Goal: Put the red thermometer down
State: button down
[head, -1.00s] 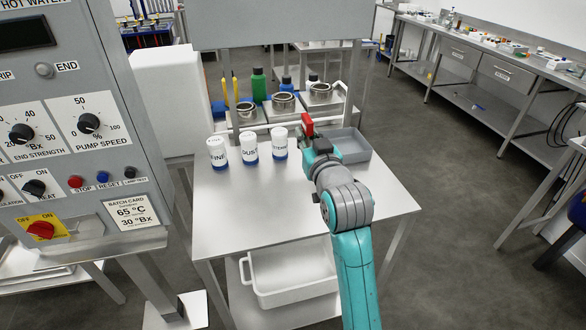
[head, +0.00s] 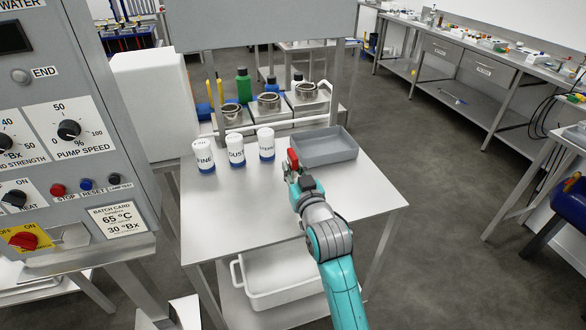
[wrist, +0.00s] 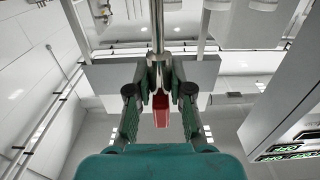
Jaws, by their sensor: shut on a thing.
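The red thermometer (head: 293,159) is at the end of my arm in the head view, above the steel table (head: 260,218). In the wrist view its red part (wrist: 161,111) sits between the fingers, and a thin metal stem (wrist: 157,35) runs up from it. My gripper (head: 292,172) is shut on the thermometer; its two fingers also show in the wrist view (wrist: 160,88). It is just left of and in front of the grey tray (head: 325,160). I cannot tell how high it is above the table.
Three white and blue labelled jars (head: 236,150) stand left of the gripper. Metal pots (head: 269,102) and a green bottle (head: 243,85) are behind. A control panel (head: 75,130) stands at the left. The table's front and left parts are clear. A white bin (head: 282,280) is below.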

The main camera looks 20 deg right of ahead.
jog(key=shift+f, duration=0.1)
jog(key=c, duration=1.1)
grip_release()
jog(key=shift+o, duration=0.2)
jog(key=s, duration=1.2)
